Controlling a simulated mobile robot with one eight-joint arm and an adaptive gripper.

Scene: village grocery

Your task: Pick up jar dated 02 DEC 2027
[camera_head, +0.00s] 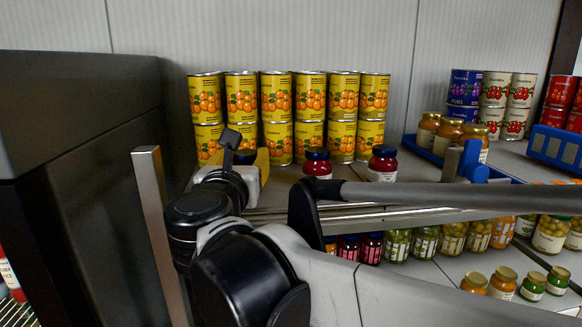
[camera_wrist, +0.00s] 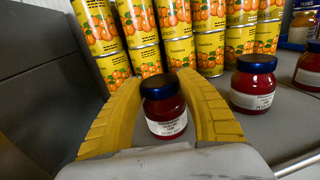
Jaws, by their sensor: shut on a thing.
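A dark red jar with a dark blue lid and white label (camera_wrist: 166,112) stands upright between the two yellow fingers of my gripper (camera_wrist: 165,88) in the wrist view. The fingers are closed in on both sides of it. The small print on its label is too blurred to read a date. A second similar jar (camera_wrist: 253,86) stands just to the right, outside the fingers; it also shows in the head view (camera_head: 317,165). A third one (camera_wrist: 308,68) stands farther right, seen also in the head view (camera_head: 382,166). In the head view my arm mostly hides the held jar.
Stacked yellow cans (camera_head: 275,110) stand close behind the jars. A dark grey cabinet (camera_head: 75,160) is close on the left. Blue trays (camera_head: 555,148), jars with gold lids (camera_head: 447,133) and more cans stand to the right. A lower shelf holds several jars (camera_head: 397,245).

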